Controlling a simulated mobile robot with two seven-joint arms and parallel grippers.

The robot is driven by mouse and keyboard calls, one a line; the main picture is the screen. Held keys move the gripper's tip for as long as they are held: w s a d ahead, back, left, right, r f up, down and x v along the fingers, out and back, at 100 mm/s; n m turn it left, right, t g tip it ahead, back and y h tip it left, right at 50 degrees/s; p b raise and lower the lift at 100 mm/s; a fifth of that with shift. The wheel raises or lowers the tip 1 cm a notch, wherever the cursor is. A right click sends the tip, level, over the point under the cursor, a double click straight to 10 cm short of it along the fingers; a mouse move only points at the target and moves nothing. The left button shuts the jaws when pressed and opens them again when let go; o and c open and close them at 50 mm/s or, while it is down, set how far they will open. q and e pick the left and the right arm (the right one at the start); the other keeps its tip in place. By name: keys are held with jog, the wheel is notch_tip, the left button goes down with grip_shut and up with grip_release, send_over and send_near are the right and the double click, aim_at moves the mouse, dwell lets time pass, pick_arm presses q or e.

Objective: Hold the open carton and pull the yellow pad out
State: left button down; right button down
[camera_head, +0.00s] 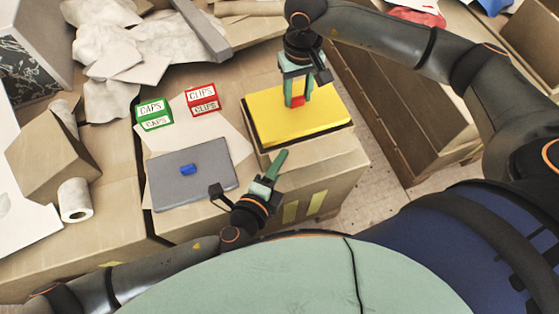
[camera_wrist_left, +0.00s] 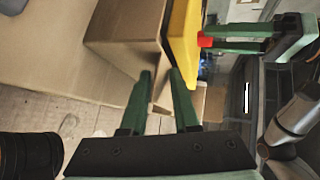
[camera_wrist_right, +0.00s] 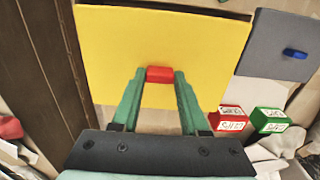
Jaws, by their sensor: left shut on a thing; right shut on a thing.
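The open cardboard carton (camera_head: 252,137) stands on the front part of the bench. The yellow pad (camera_head: 270,115) lies level at its mouth, with a dark gap along its edges. It also shows in the right wrist view (camera_wrist_right: 115,60). My right gripper (camera_head: 297,100) points down and is shut on the red tab (camera_wrist_right: 160,74) in the middle of the pad. My left gripper (camera_wrist_left: 161,72) is shut on the near wall of the carton (camera_wrist_left: 125,35). How far the pad stands above the rim is hard to tell.
A grey lid (camera_head: 215,180) with a blue handle lies left of the carton. A white roll (camera_head: 76,200) and crumpled sheets (camera_head: 105,50) lie further left. Floor shows right of the bench.

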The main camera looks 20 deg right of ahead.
pick_arm(q)
jog(key=shift+s+a+f, duration=0.1)
jog(key=shift+a+f, duration=0.1)
jog(key=shift+f, duration=0.2)
pick_arm(e)
jog(key=shift+r, duration=1.95)
pick_arm(q)
jog(key=c, duration=0.9)
grip_release()
jog(key=shift+r, duration=0.15)
jog(key=shift+d+r, duration=0.15)
